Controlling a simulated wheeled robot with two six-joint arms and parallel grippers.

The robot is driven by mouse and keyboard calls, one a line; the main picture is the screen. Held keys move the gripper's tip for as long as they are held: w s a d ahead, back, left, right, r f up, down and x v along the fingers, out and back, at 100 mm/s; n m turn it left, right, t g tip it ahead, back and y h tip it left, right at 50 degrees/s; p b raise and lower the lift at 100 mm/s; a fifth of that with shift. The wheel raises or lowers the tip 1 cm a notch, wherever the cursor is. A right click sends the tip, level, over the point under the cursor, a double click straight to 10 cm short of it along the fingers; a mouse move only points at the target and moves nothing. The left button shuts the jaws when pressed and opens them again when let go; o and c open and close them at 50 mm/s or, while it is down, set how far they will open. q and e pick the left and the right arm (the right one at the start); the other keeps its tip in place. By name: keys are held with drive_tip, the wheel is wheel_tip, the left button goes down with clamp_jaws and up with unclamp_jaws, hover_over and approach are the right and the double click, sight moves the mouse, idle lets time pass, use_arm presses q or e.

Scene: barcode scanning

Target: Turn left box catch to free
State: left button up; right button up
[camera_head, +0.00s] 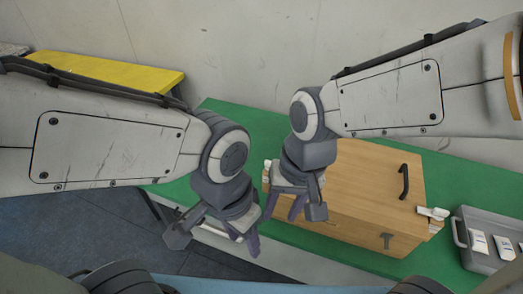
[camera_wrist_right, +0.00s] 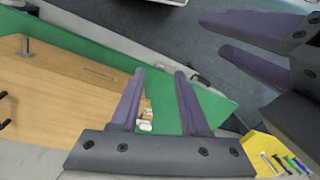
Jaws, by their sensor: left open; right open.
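The wooden box (camera_head: 365,180) stands closed on the green table top, with a black handle on its lid. It also fills the left of the right wrist view (camera_wrist_right: 60,95). The left box catch (camera_head: 266,166) is a small white part at the box's left end, partly covered by my right gripper. It also shows between my right fingers in the right wrist view (camera_wrist_right: 146,120); its setting is unclear. My right gripper (camera_head: 284,208) is open, in front of the box's left end, not holding the catch. My left gripper (camera_head: 250,246) is open and empty, left of the box.
A white right catch (camera_head: 433,213) sits at the box's right end. A grey case (camera_head: 462,240) with white items stands farther right. My two grippers are close together.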

drive_tip(key=w+d+f+m+t+y, duration=0.1)
drive_tip(key=w+f+m, duration=0.2)
drive_tip(key=w+m, duration=0.85)
drive_tip(key=w+d+f+m+t+y, duration=0.1)
drive_tip(key=w+f+m+y, duration=0.1)
drive_tip(key=w+m, duration=1)
drive_tip(key=shift+n, duration=0.45)
drive_tip(key=x, duration=0.6)
drive_tip(key=w+x, duration=0.1)
drive_tip(key=x, duration=0.3)
drive_tip(key=shift+d+f+p, duration=0.1)
drive_tip(key=shift+d+p, duration=0.05)
drive_tip(key=shift+p, duration=0.2)
clamp_jaws()
